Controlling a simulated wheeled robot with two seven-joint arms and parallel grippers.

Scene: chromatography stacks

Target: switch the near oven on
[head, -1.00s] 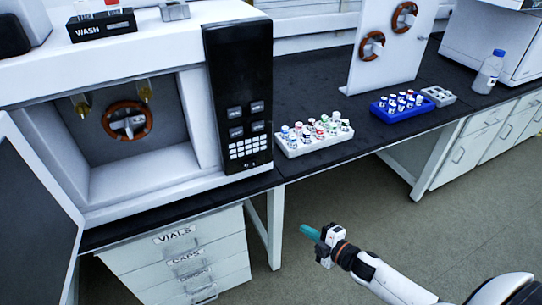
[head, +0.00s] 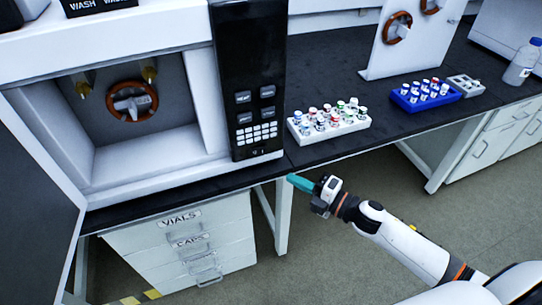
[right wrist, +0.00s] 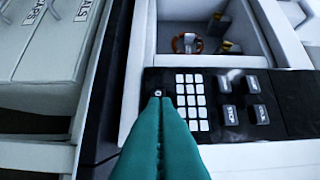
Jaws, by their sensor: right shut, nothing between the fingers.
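The near oven (head: 190,170) is a white box with its door (head: 35,170) swung open at the left. Its black control panel (head: 246,60) bears several grey buttons, a white keypad (head: 257,133) and a small marked switch below it. In the right wrist view the panel (right wrist: 290,110) lies across the picture, and the small switch (right wrist: 158,92) shows just beyond my fingertips. My right gripper (head: 292,179) has teal fingers, shut and empty, just in front of the bench edge, below and right of the panel. Contact with the switch cannot be told. My left gripper is not in view.
A white vial rack (head: 330,135) stands on the black bench right of the oven. A blue vial rack (head: 425,98), a grey tray (head: 465,86) and a bottle (head: 522,62) stand farther right. Drawers (head: 190,265) are under the oven. A coiled column (head: 130,103) hangs inside it.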

